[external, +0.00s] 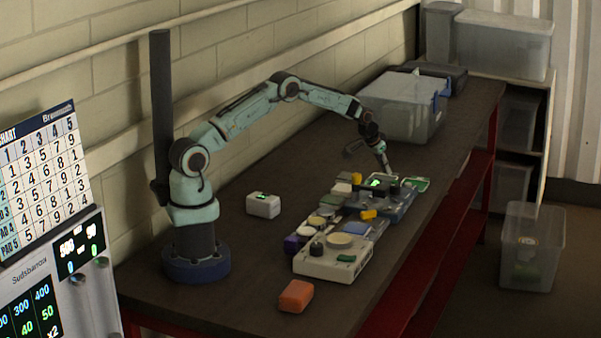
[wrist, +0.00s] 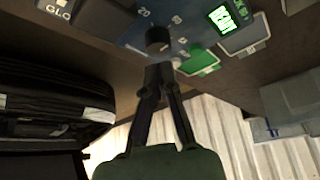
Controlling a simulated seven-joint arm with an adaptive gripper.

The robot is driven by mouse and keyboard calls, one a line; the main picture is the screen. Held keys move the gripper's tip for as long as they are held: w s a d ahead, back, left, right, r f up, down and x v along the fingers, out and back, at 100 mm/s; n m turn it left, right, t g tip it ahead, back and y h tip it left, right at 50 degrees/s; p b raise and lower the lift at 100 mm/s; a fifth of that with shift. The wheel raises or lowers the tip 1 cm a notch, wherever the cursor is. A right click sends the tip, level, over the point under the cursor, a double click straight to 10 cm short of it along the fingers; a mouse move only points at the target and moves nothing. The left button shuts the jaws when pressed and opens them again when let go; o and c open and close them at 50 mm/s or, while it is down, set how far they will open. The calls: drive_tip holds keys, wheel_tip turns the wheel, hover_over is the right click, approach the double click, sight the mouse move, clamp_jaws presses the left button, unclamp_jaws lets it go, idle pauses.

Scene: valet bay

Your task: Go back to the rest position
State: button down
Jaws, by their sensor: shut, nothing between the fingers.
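My gripper (external: 387,170) is at the end of my outstretched arm, over the far end of the devices on the bench. Its fingers are together and empty. In the wrist view the fingertips (wrist: 163,72) are close to a black knob (wrist: 158,38) on a blue panel (wrist: 185,28). I cannot tell whether they touch it. A green button (wrist: 200,62) is just right of the fingertips, and a lit green display (wrist: 222,18) is above it. In the external view the blue-grey device (external: 399,208) is below my gripper. The rest position is not marked in either view.
A white box (external: 263,205) stands near the wall, and an orange block (external: 295,296) lies at the front. A cream device (external: 325,266) with round pads is nearer my base. A clear bin (external: 395,115) stands behind my gripper. The bench's left side is mostly clear.

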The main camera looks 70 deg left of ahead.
drive_tip(key=shift+r, duration=0.3)
